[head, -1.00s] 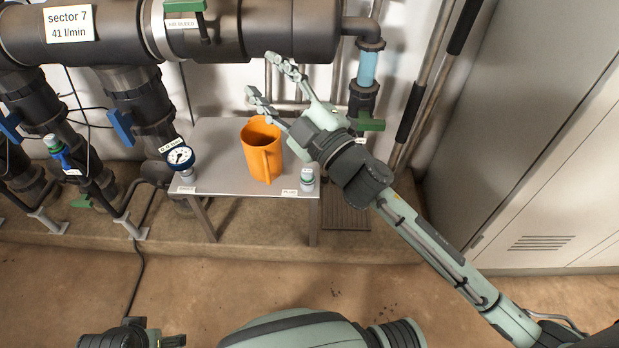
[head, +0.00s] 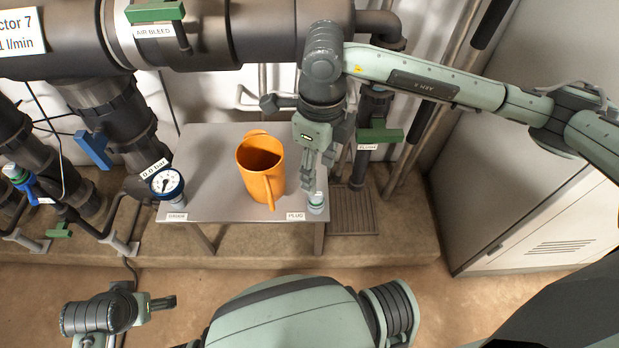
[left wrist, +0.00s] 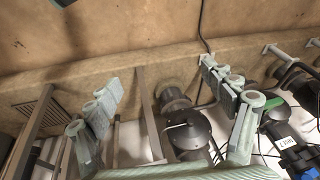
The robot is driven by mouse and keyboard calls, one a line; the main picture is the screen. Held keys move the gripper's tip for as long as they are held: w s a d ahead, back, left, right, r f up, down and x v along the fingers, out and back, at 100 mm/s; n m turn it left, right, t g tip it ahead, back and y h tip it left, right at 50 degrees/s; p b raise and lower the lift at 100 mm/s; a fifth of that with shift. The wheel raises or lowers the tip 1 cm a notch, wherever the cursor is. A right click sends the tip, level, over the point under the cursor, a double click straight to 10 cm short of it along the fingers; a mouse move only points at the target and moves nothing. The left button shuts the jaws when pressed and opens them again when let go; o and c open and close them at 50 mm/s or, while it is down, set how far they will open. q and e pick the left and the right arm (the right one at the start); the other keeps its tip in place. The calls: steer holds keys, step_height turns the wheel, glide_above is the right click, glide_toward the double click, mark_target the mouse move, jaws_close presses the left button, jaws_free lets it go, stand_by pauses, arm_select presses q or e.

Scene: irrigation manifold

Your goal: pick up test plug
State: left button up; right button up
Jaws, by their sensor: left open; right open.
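The test plug (head: 316,204) is a small pale piece with a green band. It stands at the front right corner of the small grey table (head: 215,150), beside the "PLUG" label. My right gripper (head: 314,184) points down just above and slightly behind the plug. Its fingers are open and nothing is held; in this view they overlap the plug's top, and I cannot tell whether they touch it. My left gripper (head: 165,303) is low at the front left, away from the table. Its open, empty fingers show in the left wrist view (left wrist: 165,105).
An orange jug (head: 256,172) stands on the table left of my right gripper. A blue-rimmed gauge (head: 167,184) is at the front left corner. Large dark pipes (head: 225,35) run above the table's back. A grey cabinet (head: 530,170) stands at the right.

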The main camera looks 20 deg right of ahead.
mark_target(317, 194)
steer(key=f, duration=0.3)
steer(key=shift+s, duration=0.2)
steer(key=f, duration=0.3)
steer(key=shift+w+f, duration=0.25)
steer(key=shift+f, duration=0.5)
arm_select(q)
steer(key=shift+s+d+f, duration=0.1)
steer(key=shift+s+f, duration=0.75)
steer(key=shift+s, duration=0.05)
arm_select(e)
steer(key=shift+w, duration=0.1)
steer(key=c, duration=0.9)
